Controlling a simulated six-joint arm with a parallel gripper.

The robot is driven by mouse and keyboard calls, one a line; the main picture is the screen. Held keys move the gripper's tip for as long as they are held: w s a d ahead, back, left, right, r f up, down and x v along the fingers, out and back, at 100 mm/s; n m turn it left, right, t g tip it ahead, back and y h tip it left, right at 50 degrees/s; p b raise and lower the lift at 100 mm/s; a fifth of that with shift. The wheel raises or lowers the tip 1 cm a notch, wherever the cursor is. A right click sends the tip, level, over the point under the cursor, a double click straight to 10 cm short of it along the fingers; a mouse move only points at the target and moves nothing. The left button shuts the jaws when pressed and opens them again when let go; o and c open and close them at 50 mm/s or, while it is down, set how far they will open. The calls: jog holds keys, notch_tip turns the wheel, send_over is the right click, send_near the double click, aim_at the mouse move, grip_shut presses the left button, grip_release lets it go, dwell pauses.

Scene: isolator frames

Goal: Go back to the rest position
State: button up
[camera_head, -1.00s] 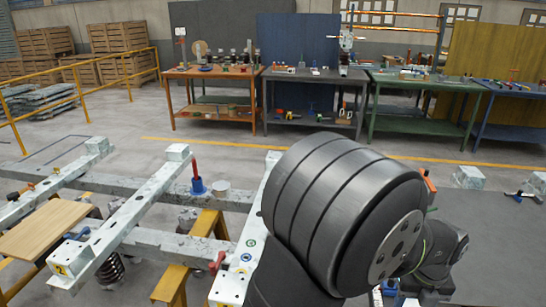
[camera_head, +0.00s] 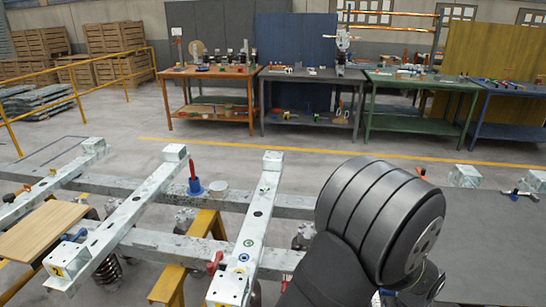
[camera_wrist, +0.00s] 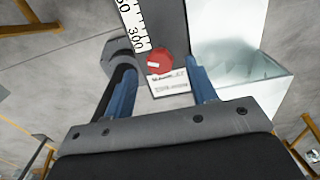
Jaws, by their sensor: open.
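My gripper (camera_wrist: 160,92) shows in the wrist view with its two blue fingers apart. Nothing is clearly held between them. Beyond the fingers lie a dark strip with a white ruled scale (camera_wrist: 134,22), a red octagonal piece (camera_wrist: 159,61) and a white printed label (camera_wrist: 170,83). I cannot tell how far they are from the fingertips. In the head view my arm's large dark joint fills the lower right, and my gripper is not visible there.
A pale metal frame (camera_head: 135,215) on yellow trestles (camera_head: 187,262) fills the left foreground. A red-and-blue tool (camera_head: 194,180) stands on it. A grey tabletop (camera_head: 490,240) lies at the right. Workbenches, including an orange one (camera_head: 210,73), stand far back across open floor.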

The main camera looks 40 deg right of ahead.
notch_tip(320, 180, down, 2)
jog(key=shift+f, duration=0.1)
jog(key=n, duration=0.4)
jog(key=shift+n, duration=0.3)
jog(key=n, duration=0.4)
jog(key=shift+n, duration=0.3)
jog(key=n, duration=0.4)
jog(key=shift+n, duration=2.4)
jog(key=shift+o, duration=0.2)
